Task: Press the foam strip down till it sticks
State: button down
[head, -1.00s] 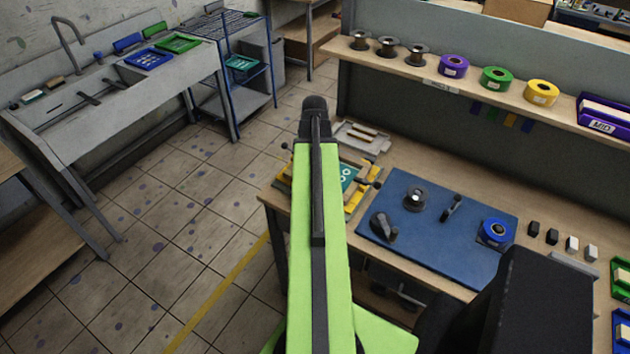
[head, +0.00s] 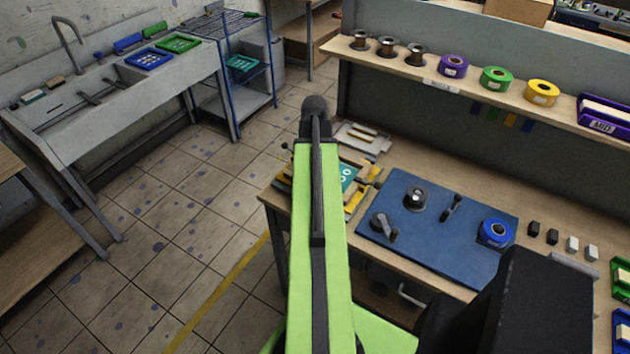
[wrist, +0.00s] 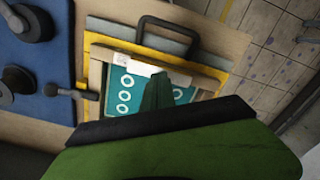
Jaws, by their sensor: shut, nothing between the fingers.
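My gripper (wrist: 158,80) is shut and empty in the wrist view, its dark green fingers over the upper edge of a wooden-framed screen (wrist: 96,70). The screen has a teal face (wrist: 112,86) with white rings. A pale strip (wrist: 132,67), which looks like the foam strip, lies along the frame's upper bar. The fingers hide part of the bar and teal face. I cannot tell whether the fingertips touch the strip or whether it lies flat. In the head view my arm hides the gripper and much of the screen (head: 349,177).
A dark handle (wrist: 165,22) stands just beyond the screen, and a dark knob (wrist: 90,95) sits at its left. A blue mat (head: 430,245) with a blue tape roll (head: 496,234) lies to the right on the bench. A shelf (head: 400,62) with spools runs behind.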

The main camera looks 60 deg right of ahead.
jog(key=shift+f+b, duration=0.85)
jog(key=shift+f, duration=0.05)
dwell(1.2)
notch_tip(320, 180, up, 8)
jog(key=p, duration=0.8)
